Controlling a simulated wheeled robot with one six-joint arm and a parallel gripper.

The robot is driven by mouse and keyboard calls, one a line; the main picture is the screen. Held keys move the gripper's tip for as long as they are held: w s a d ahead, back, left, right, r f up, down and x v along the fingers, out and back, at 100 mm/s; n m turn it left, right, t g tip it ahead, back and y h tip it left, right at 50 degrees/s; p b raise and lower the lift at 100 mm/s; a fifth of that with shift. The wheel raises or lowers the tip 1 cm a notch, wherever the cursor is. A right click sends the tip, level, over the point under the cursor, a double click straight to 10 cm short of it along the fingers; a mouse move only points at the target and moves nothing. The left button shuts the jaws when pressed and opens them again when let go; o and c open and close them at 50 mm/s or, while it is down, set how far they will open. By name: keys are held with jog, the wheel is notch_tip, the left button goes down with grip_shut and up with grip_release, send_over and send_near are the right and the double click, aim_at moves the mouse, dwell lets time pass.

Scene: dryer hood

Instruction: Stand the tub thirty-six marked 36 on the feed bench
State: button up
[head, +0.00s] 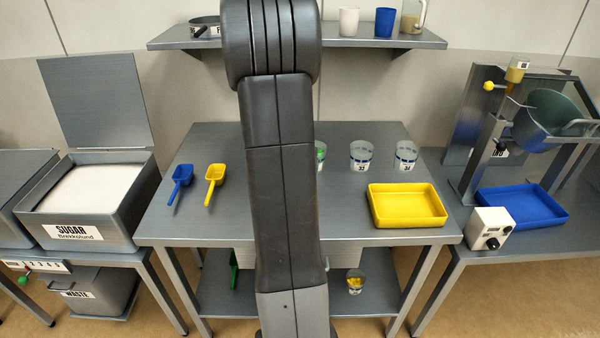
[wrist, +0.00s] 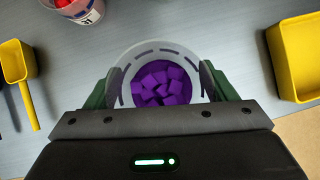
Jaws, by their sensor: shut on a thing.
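In the wrist view a clear tub (wrist: 126,93) with purple cubes inside is between the green fingers of my gripper (wrist: 160,92). The gripper is shut on its sides. No number on this tub can be read, so I cannot tell whether it is tub 36. It is over the grey middle bench (head: 350,220); I cannot tell whether it touches the top. In the head view my arm hides the gripper and this tub. Tubs marked 33 (head: 361,156) and 34 (head: 405,156) stand at the back of the bench, and one with green contents (head: 321,152) is partly hidden.
A tub with red contents (wrist: 86,12) is close ahead-left. A yellow scoop (head: 215,180), a blue scoop (head: 181,181) and a yellow tray (head: 408,206) flank the arm. A tub with yellow contents (head: 355,283) is on the lower shelf.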

jog(key=shift+s+f+b, duration=0.1)
jog(key=shift+f+b, duration=2.85)
jog(key=shift+f, duration=1.45)
jog(key=shift+f, duration=0.1)
jog(key=o, duration=1.1)
jog(key=p+v, duration=0.5)
jog(key=v, duration=0.7)
